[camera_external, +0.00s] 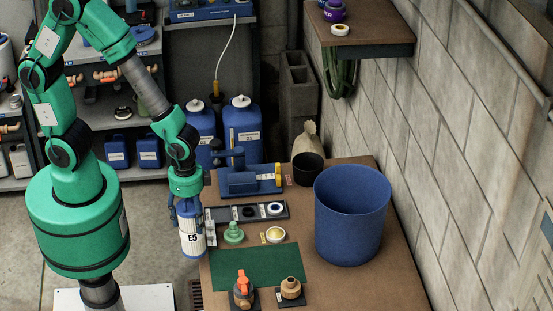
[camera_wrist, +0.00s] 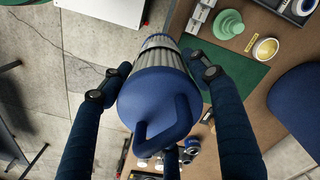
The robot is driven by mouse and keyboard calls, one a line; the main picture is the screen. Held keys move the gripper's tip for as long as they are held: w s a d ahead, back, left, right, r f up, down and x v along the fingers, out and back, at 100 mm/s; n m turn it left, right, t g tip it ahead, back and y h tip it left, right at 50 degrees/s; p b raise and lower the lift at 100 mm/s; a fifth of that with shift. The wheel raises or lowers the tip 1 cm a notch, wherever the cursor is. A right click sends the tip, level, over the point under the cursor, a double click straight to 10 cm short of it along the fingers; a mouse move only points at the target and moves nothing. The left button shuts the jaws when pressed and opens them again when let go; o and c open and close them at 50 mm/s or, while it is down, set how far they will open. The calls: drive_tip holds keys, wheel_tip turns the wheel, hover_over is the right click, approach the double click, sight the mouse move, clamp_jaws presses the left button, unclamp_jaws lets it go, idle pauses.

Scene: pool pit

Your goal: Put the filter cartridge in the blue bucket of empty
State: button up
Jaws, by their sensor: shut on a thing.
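The filter cartridge (camera_external: 192,238) is a white cylinder marked E5 with a blue cap and a blue handle. My gripper (camera_external: 188,208) is shut on it and holds it upright beside the left edge of the table. In the wrist view the cartridge's blue cap (camera_wrist: 158,97) sits between the fingers of my gripper (camera_wrist: 155,85), with the handle toward the camera. The blue bucket (camera_external: 349,222) stands on the right part of the table, well apart from the cartridge. Its far inner wall shows and its floor is hidden. Part of it shows in the wrist view (camera_wrist: 300,100).
The brown table (camera_external: 395,285) also bears a green mat (camera_external: 262,268), a green stepped fitting (camera_external: 233,233), an orange-handled valve (camera_external: 243,288), a brass fitting (camera_external: 290,288), a black tray (camera_external: 245,213), a blue pump (camera_external: 245,183) and a black cup (camera_external: 308,168). A block wall (camera_external: 460,170) rises at right.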

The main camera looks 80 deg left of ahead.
wheel_tip(320, 180, up, 24)
drive_tip(key=w+d+r+n+p, duration=0.1)
drive_tip(key=w+r+n+p, duration=0.1)
drive_tip(key=w, duration=0.9)
drive_tip(key=w+d+r+n+p, duration=0.1)
drive_tip(key=w+r+p, duration=0.15)
drive_tip(key=w, duration=0.95)
drive_tip(key=w+a+f+n+p, duration=0.1)
drive_tip(key=w+f+p, duration=0.1)
drive_tip(key=w, duration=0.8)
drive_tip(key=w+a+f+n+p, duration=0.2)
drive_tip(key=w+p, duration=0.1)
drive_tip(key=w, duration=0.8)
wheel_tip(320, 180, down, 19)
drive_tip(key=w, duration=0.2)
drive_tip(key=shift+a+f, duration=0.2)
wheel_tip(320, 180, down, 6)
drive_tip(key=p, duration=0.1)
drive_tip(key=shift+f, duration=0.2)
